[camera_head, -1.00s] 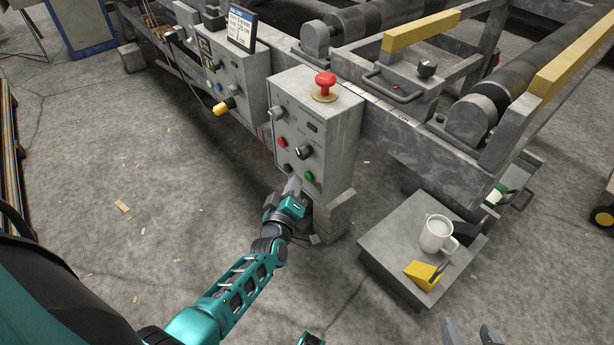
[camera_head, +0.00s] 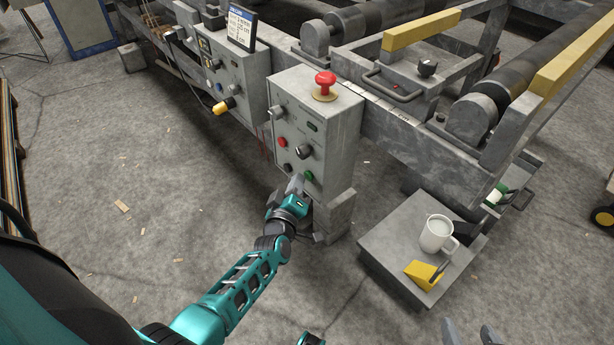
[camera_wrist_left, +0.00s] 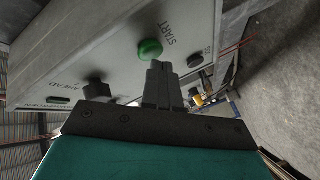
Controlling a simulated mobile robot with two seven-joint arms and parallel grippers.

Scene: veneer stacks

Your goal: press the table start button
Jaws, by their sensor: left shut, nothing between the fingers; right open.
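The green start button (camera_head: 309,176) sits low on the front face of the grey control box (camera_head: 338,122). In the left wrist view the green button (camera_wrist_left: 150,48) has the word START beside it. My left gripper (camera_head: 296,184) is shut and empty, with its fingertips just in front of the box's lower face. In the left wrist view the closed fingertips (camera_wrist_left: 157,66) appear right below the button; I cannot tell whether they touch it. My right gripper (camera_head: 466,334) is open at the bottom edge of the head view, only its fingertips showing.
The box also carries a red mushroom button (camera_head: 325,82) on top, a red button (camera_head: 283,142) and black knobs. A second control panel (camera_head: 232,78) stands to the left. A grey stand (camera_head: 385,250) holds a white mug (camera_head: 437,234) and a yellow wedge-shaped thing (camera_head: 425,273).

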